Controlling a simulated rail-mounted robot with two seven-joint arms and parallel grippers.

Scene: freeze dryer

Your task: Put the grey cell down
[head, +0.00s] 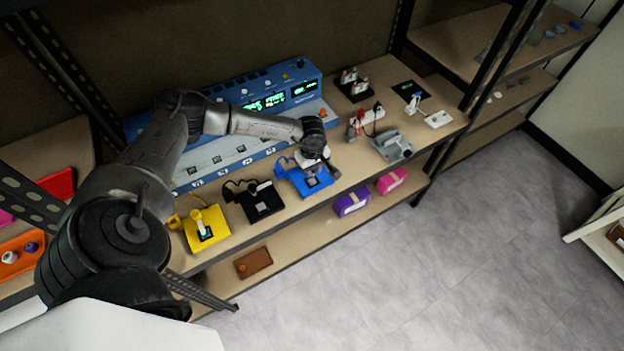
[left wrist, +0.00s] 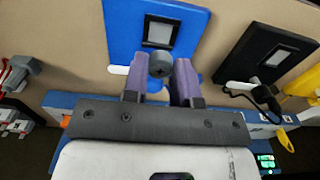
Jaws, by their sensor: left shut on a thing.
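The grey cell (left wrist: 160,63) is a small round grey piece, held between the purple fingers of my left gripper (left wrist: 161,80) in the left wrist view. It shows just below a light square window in a blue plate (left wrist: 122,35). In the head view my left gripper (head: 315,163) is over the blue plate (head: 318,184) at the shelf's front edge and hides part of it. The cell cannot be made out clearly there. I cannot tell whether it touches the plate. My right gripper is not in view.
A black plate (head: 262,207) and a yellow plate (head: 204,236) stand left of the blue one. A long blue instrument (head: 225,148) with lit displays is behind. A grey device (head: 392,147) stands to the right. Purple (head: 351,202) and pink (head: 391,181) boxes sit on the lower shelf.

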